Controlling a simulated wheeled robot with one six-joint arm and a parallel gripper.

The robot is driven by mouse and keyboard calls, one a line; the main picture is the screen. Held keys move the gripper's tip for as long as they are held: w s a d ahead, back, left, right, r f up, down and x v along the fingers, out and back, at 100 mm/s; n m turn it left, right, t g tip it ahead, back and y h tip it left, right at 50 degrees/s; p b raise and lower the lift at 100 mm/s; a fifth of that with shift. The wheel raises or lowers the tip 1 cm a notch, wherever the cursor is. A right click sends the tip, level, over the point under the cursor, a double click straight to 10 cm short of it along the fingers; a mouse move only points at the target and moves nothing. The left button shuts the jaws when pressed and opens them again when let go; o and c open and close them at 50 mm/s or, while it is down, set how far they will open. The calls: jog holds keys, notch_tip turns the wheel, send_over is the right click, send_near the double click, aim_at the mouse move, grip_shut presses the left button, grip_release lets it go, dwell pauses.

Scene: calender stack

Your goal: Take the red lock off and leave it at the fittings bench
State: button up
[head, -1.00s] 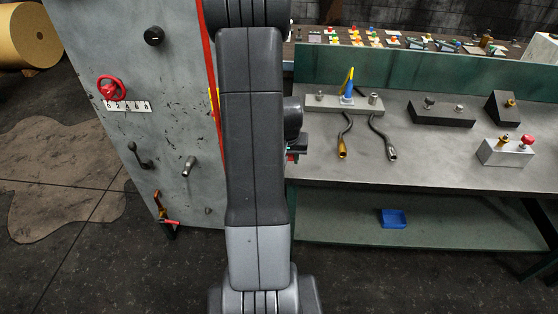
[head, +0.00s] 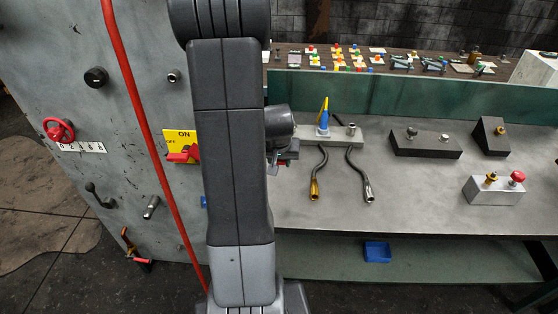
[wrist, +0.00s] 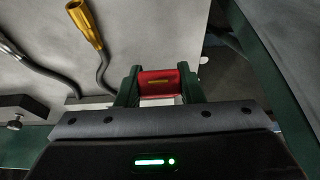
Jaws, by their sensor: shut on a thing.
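A yellow ON/OFF plate (head: 181,136) with a red handle (head: 178,156) is on the grey machine panel (head: 70,30).
Two hoses with gold (head: 314,190) and silver (head: 368,193) ends lie on the bench. Dark blocks (head: 425,146) and a light block with a red knob (head: 494,190) stand right. The bench front is clear. A blue tray (head: 377,252) sits on the lower shelf.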

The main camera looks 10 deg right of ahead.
jog(key=b, duration=0.9)
send_over(279, 189)
jog(key=s, duration=0.1)
notch_tip(279, 189, down, 9)
jog(key=shift+s+r, duration=0.1)
jog(key=shift+r, duration=0.05)
jog(key=shift+a+f+b, duration=0.1)
jog(key=shift+f+b, duration=0.9)
jog(key=shift+f, duration=0.15)
jog(key=o, duration=1.5)
jog(key=shift+p+v, duration=1.95)
jog(key=shift+v, duration=1.6)
jog(key=shift+f, duration=0.15)
